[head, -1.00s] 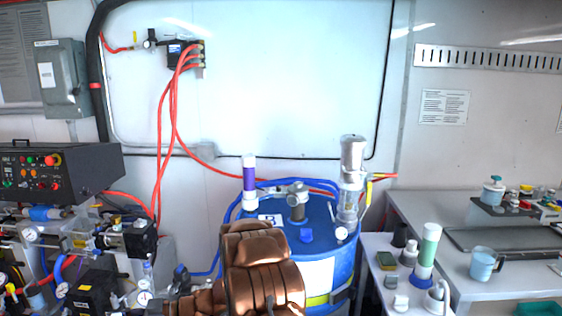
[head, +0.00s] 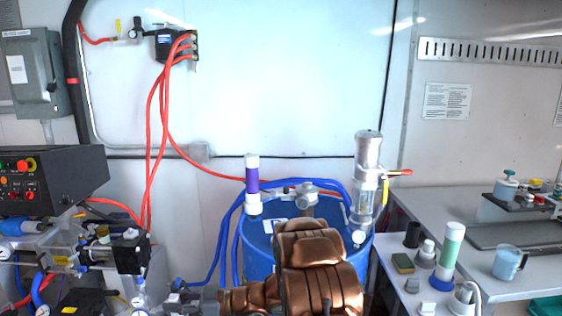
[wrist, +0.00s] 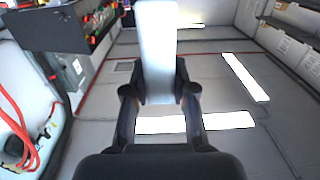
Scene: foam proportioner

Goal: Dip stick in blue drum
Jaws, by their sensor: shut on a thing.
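My gripper (wrist: 160,92) shows in the wrist view, its two dark fingers shut on a pale, flat-sided stick (wrist: 158,45). I cannot make out the gripper or the stick in the head view. The blue drum (head: 256,245) stands at the centre of the head view. My copper-coloured arm covers much of its front and top. A fitting (head: 307,196) and a clear-bodied pump (head: 367,180) show at its top. The drum is not recognisable in the wrist view.
A purple-and-white cylinder (head: 252,185) stands upright at the drum's left rim. Blue hoses (head: 228,225) curve around the drum. A black control box (head: 50,180) and pipework are at left. A bench (head: 435,210) at right holds a green-and-white cylinder (head: 449,250) and a jug (head: 508,262).

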